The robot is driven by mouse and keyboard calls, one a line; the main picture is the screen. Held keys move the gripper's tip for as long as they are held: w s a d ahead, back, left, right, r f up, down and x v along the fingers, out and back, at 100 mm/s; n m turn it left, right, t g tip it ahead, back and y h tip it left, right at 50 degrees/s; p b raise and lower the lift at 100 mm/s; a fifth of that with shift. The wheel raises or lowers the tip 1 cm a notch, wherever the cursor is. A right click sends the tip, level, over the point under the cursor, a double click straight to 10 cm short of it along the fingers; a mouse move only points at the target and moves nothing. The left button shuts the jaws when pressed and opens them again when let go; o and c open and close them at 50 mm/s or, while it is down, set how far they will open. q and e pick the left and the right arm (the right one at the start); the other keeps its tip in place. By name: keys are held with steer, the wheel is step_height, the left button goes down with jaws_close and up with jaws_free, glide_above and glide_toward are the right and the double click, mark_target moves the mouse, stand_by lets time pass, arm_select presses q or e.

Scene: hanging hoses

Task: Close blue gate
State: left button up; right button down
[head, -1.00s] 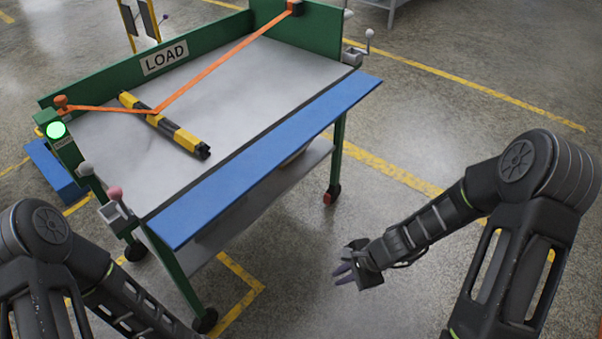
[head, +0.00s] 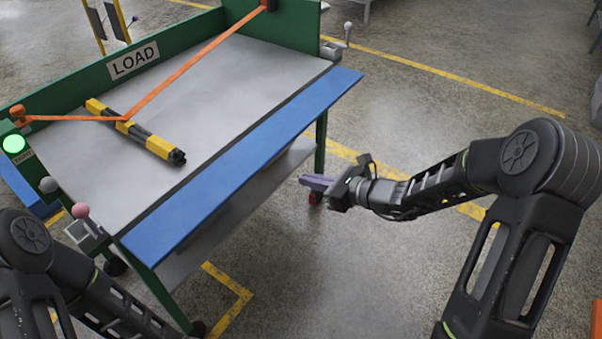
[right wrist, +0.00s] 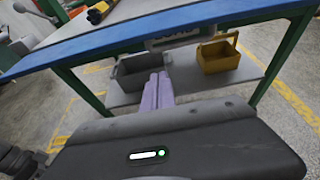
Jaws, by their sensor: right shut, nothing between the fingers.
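The blue gate (head: 245,165) is a long flat panel along the front edge of the green cart. It is folded outward, about level with the grey cart top (head: 225,95). It also shows as a blue strip in the right wrist view (right wrist: 150,32). My right gripper (head: 305,181) is shut and empty, with its purple fingers pointing left, in front of the cart and apart from the gate. Its fingers also show in the right wrist view (right wrist: 158,90), below the gate's edge. My left gripper is out of view; only its arm shows at lower left.
A yellow and black bar (head: 135,130) lies on the cart top under an orange strap (head: 185,72). A grey bin (right wrist: 130,75) and a yellow bin (right wrist: 217,58) sit on the lower shelf.

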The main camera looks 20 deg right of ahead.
mark_target(272, 144)
steer(key=x, duration=0.9)
step_height(272, 144, up, 4)
steer(key=shift+f+p, duration=0.1)
steer(key=shift+p, duration=0.2)
